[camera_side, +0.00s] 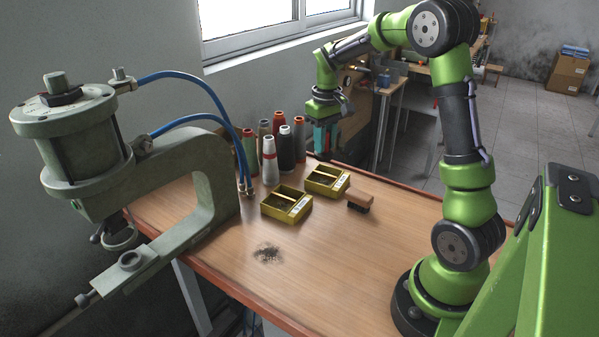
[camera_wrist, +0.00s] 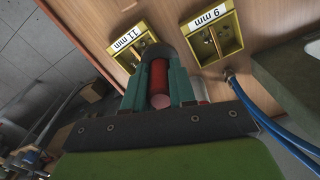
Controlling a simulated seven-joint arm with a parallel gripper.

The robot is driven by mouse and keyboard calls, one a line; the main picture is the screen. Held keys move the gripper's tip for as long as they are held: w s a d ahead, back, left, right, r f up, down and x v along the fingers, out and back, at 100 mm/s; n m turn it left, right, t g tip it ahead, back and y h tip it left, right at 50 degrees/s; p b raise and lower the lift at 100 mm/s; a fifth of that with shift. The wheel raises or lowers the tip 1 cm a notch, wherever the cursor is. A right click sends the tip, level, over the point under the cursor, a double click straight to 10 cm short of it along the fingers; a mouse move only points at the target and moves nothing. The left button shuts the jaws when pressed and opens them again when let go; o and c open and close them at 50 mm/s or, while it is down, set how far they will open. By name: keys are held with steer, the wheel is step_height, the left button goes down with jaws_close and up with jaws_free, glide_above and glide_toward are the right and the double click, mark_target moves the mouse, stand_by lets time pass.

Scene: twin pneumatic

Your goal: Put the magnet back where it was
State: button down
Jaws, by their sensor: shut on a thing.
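My gripper (camera_side: 325,140) hangs above the back part of the table, right of the thread spools. Its teal fingers are shut on a red cylindrical piece with a dark, rounded end, which I take to be the magnet (camera_wrist: 158,78). In the wrist view my gripper (camera_wrist: 157,88) has one finger on each side of it. In the side view the fingers mostly hide the magnet. It appears to be held above the table, though the exact gap is hard to tell. A dark pile of small bits (camera_side: 268,252) lies on the table front.
Two yellow boxes, the front one (camera_side: 287,216) and the back one (camera_side: 344,183), stand mid-table; labels read 11 mm and 9 mm. Spools (camera_side: 269,165) stand behind. The press (camera_side: 170,165) with blue hoses is left. The front right tabletop is clear.

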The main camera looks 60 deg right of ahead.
steer(key=s+a+f+n, duration=0.5)
steer(key=s+a+n, duration=0.6)
steer(key=shift+w+f, duration=0.1)
steer(key=shift+f, duration=3.9)
steer(key=shift+f, duration=0.15)
steer(key=c, duration=0.9)
jaws_free()
